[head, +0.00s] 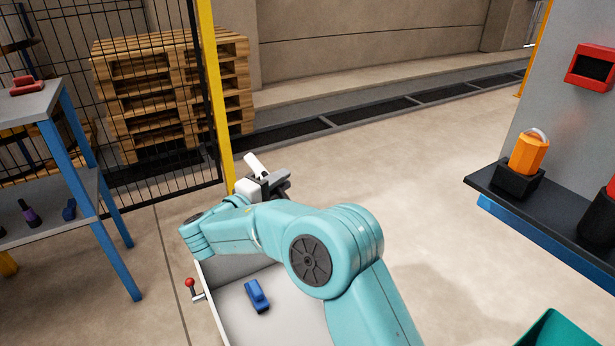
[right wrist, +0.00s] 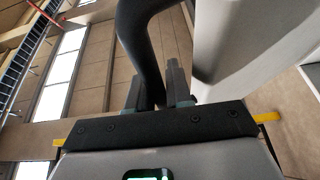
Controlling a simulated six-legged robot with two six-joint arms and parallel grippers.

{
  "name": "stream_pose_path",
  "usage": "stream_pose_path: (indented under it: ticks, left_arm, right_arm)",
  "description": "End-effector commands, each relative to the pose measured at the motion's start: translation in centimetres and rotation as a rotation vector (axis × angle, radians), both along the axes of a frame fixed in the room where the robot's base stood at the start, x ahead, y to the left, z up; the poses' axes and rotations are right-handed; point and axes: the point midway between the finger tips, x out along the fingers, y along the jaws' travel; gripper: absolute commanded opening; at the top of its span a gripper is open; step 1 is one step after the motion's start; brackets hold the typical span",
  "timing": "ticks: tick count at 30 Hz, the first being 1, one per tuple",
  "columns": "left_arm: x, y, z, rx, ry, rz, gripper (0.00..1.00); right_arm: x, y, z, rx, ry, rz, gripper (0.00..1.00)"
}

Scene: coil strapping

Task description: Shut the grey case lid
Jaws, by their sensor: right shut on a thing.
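The grey case (head: 225,318) stands open at the bottom of the head view, its pale inside partly covered by my right arm. A blue object (head: 257,296) lies in it. My right gripper (head: 276,184) is beyond the case's far side, partly hidden by my own wrist. In the right wrist view, my right gripper (right wrist: 158,88) is shut on a black curved handle (right wrist: 145,40). A pale grey panel (right wrist: 225,45), seemingly the lid, rises beside the handle. The lid's full outline and angle are hidden in the head view. My left gripper is not in view.
A red-knobbed lever (head: 190,284) sticks out at the case's left side. A blue-legged shelf (head: 75,180) stands left, before a mesh fence with a yellow post (head: 214,90). A dark ledge (head: 510,205) holds an orange lamp-like object (head: 528,152) at right. Floor between is clear.

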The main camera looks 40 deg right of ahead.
Motion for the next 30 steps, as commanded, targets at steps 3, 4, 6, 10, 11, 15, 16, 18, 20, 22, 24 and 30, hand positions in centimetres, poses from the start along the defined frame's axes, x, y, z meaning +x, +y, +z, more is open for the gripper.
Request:
stream_pose_path:
  ticks: [3,4,6,10,11,15,16,18,20,22,24,30]
  left_arm:
    - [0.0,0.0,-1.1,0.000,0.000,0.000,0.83]
    - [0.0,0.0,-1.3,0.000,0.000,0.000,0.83]
    - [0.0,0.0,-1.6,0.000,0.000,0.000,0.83]
    - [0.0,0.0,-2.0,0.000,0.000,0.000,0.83]
    - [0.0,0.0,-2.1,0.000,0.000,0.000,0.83]
    - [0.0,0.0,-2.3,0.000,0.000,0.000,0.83]
    - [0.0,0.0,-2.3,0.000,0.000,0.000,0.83]
    - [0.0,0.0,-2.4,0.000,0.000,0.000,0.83]
    - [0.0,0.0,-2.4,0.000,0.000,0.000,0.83]
    - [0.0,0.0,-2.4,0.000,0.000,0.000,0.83]
    - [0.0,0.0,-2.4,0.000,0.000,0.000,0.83]
    - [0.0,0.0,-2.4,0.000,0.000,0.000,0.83]
  right_arm:
    - [0.5,3.3,-1.2,-0.002,-0.005,0.006,0.00]
    - [0.5,3.9,-1.5,-0.003,-0.005,0.007,0.00]
    - [0.7,5.3,-2.0,-0.003,-0.006,0.006,0.00]
    - [0.9,7.4,-3.0,-0.004,-0.007,0.007,0.00]
    - [0.9,7.7,-3.2,-0.004,-0.008,0.007,0.00]
    - [1.1,9.0,-3.8,-0.005,-0.010,0.007,0.00]
    - [1.1,9.1,-3.8,-0.004,-0.011,0.007,0.00]
    - [1.1,9.4,-4.0,-0.004,-0.012,0.007,0.00]
    - [1.2,9.6,-4.0,-0.004,-0.012,0.007,0.00]
    - [1.2,9.7,-4.0,-0.004,-0.013,0.007,0.00]
    - [1.2,9.7,-4.0,-0.004,-0.013,0.007,0.00]
    - [1.2,9.7,-4.0,-0.002,-0.014,0.007,0.00]
